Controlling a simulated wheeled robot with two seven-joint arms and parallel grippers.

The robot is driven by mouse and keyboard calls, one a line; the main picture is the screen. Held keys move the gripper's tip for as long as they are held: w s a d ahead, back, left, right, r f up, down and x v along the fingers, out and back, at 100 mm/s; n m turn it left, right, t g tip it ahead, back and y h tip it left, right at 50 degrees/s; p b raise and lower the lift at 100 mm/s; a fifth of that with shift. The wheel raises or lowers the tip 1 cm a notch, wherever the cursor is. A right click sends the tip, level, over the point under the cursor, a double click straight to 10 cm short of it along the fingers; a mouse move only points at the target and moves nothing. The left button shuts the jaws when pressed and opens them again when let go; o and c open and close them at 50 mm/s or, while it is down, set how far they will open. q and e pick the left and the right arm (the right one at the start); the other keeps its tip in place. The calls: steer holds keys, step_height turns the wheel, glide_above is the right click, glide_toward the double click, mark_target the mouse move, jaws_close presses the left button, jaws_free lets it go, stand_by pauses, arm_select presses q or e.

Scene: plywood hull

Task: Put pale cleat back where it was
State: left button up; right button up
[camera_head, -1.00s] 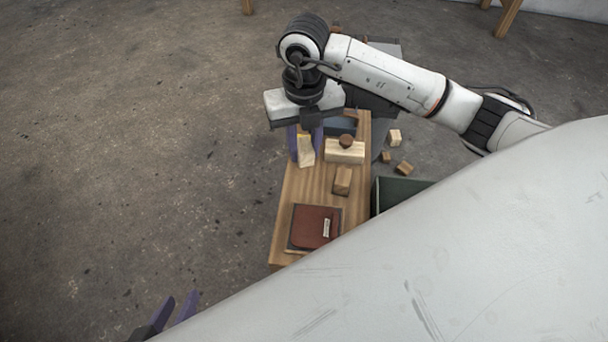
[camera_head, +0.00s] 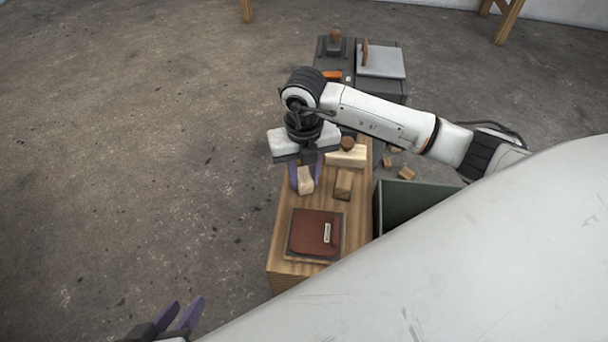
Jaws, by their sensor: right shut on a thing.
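My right gripper (camera_head: 305,178) comes in over the bench from the right and points down. Its purple fingers are shut on a pale wooden block, which I take for the pale cleat (camera_head: 306,182). The cleat is at the bench's left edge; I cannot tell whether it touches the top. A browner wooden block (camera_head: 343,185) lies just to its right. My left gripper (camera_head: 180,315) is low at the left, away from the bench, its purple fingers apart and nothing visible between them.
On the wooden bench (camera_head: 283,255) are a red-brown pad (camera_head: 312,230) in front and a pale block (camera_head: 350,158) with a brown knob behind. A green bin (camera_head: 400,197) stands right of the bench, with loose blocks (camera_head: 406,174) behind it. My white body hides the lower right.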

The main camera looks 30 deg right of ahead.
mark_target(304, 176)
steer(key=shift+f, duration=0.2)
steer(key=o, duration=1)
steer(key=shift+c, duration=0.2)
steer(key=shift+r, duration=0.1)
steer(key=shift+r, duration=0.25)
arm_select(q)
steer(key=a+r+p, duration=0.1)
steer(key=p, duration=0.1)
steer(key=a+r+n+t+p, duration=0.1)
steer(key=p, duration=0.1)
steer(key=shift+s+a+r+t, duration=0.1)
steer(key=shift+s+r+t, duration=0.1)
steer(key=shift+s+t, duration=0.15)
arm_select(e)
step_height(304, 176, up, 12)
steer(key=shift+f, duration=0.15)
